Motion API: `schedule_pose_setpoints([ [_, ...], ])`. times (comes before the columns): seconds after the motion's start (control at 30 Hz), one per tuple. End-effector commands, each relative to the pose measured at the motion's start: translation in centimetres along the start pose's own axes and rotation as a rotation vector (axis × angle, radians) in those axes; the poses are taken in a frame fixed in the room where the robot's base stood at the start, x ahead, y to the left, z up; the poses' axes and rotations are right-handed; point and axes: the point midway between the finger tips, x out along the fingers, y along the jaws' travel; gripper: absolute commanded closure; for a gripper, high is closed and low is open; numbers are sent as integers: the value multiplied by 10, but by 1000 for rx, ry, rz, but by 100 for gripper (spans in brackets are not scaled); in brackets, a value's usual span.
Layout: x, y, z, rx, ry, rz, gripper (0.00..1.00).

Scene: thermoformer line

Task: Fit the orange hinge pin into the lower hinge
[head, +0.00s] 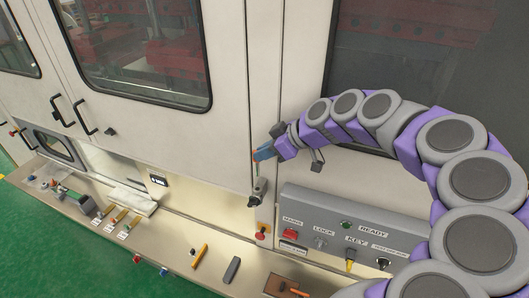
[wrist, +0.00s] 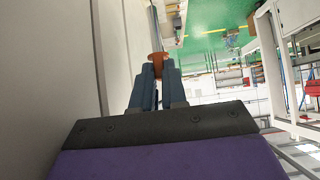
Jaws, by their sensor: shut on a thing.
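My gripper (head: 262,154) is shut on the orange hinge pin (wrist: 158,58). In the wrist view the pin's wide orange head shows just beyond the blue-grey fingertips (wrist: 157,75). In the head view only a small sliver of the pin shows at the fingertips. The lower hinge (head: 258,190) is a small grey fitting near the bottom edge of the pale cabinet door, by the seam. The gripper is above the hinge, and a gap shows between them. The pin's lower end is hard to make out, and I cannot tell whether it is lined up with the hinge.
The closed door stands close behind the gripper.

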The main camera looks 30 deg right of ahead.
Motion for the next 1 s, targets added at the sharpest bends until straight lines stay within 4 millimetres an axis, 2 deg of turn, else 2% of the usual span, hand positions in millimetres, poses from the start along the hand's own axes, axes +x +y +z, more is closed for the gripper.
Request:
schedule_pose_setpoints([
  [0.03, 6, 0, 6, 0, 0, 0, 100],
  [0.4, 27, 0, 30, -1, 0, 1, 100],
  [1.0, 30, 0, 33, 0, 0, 0, 100],
])
